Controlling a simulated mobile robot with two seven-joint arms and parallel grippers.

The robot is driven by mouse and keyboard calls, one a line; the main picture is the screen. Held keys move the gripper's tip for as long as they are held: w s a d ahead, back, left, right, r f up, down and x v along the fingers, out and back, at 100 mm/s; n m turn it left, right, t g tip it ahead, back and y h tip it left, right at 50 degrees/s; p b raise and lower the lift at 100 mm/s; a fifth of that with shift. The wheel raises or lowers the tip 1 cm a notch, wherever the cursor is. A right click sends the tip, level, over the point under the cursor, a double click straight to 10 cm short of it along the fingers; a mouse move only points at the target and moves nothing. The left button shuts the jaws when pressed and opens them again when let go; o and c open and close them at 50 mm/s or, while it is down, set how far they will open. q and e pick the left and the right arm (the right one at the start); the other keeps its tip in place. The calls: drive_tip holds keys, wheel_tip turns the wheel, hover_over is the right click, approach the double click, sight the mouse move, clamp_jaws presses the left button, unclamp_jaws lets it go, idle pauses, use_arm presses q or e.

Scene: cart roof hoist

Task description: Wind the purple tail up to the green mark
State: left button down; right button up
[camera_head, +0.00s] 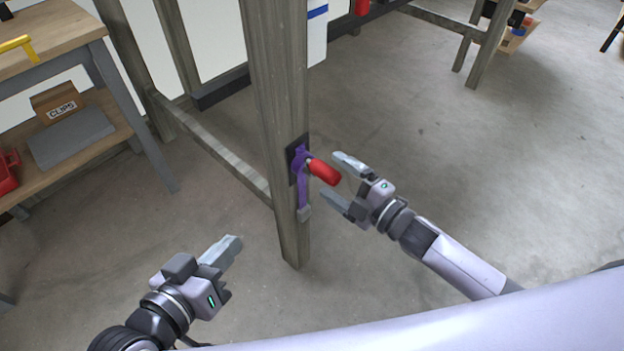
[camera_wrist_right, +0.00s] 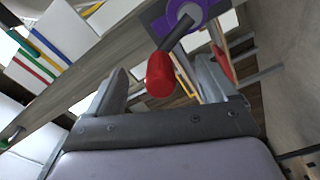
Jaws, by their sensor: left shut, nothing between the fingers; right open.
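A small winch with a dark back plate and a purple drum (camera_wrist_right: 190,14) is fixed to the wooden post (camera_head: 280,90). The purple tail (camera_head: 304,190) hangs down the post from it, with a grey end piece at the bottom. The crank's red handle (camera_head: 325,172) sticks out to the right; the wrist view also shows the red handle (camera_wrist_right: 160,75). My right gripper (camera_head: 341,182) is open just right of the handle, which appears between its fingers in the wrist view. My left gripper (camera_head: 231,247) is shut and empty, lower left of the post. I cannot make out the green mark for certain.
A wooden bench with a lower shelf (camera_head: 85,150) stands at the left, holding a box marked CLIPS (camera_head: 57,103) and a red item. A low wooden rail (camera_head: 215,150) runs into the post from the left. The floor at the right (camera_head: 470,150) is clear.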

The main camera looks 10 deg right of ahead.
use_arm(q)
drive_tip(key=shift+r+p, duration=0.85)
drive_tip(key=shift+r, duration=0.2)
use_arm(e)
drive_tip(key=shift+v, duration=3)
